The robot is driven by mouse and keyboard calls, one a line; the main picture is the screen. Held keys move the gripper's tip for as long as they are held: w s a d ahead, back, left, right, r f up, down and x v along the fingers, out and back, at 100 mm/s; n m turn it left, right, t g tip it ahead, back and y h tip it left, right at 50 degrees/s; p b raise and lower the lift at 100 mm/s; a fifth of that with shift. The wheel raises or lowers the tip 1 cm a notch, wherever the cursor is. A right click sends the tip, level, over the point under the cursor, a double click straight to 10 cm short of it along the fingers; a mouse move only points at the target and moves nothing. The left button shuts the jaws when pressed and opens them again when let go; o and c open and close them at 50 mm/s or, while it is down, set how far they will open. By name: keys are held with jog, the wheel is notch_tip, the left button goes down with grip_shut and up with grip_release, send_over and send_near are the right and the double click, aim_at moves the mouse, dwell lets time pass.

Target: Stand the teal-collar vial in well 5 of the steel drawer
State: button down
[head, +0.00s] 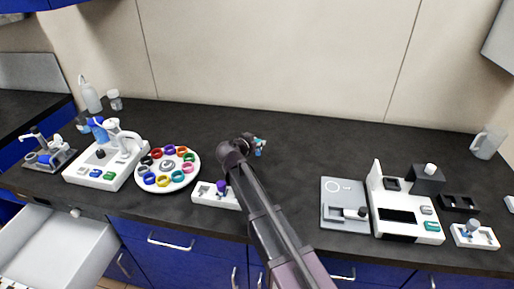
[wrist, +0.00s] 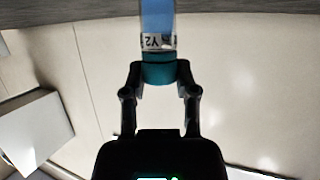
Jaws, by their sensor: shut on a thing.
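My gripper (wrist: 160,78) is shut on the teal-collar vial (wrist: 158,40), with the fingers on either side of its teal collar. The vial has a blue body and a white label. In the head view my gripper (head: 260,141) holds the vial (head: 258,152) over the middle of the dark counter, partly hidden by my arm. An open pale drawer (head: 52,250) shows at the lower left, cut off by the picture edge. I cannot make out its numbered wells.
A round white carousel (head: 168,166) with colored rings stands left of my arm. A white block with a purple-topped item (head: 215,193) is beside the arm. White instruments (head: 108,158) stand further left, and more (head: 408,212) at the right. The counter's back middle is clear.

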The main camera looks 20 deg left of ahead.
jog(key=shift+f+b, duration=0.3)
jog(key=shift+f, duration=0.2)
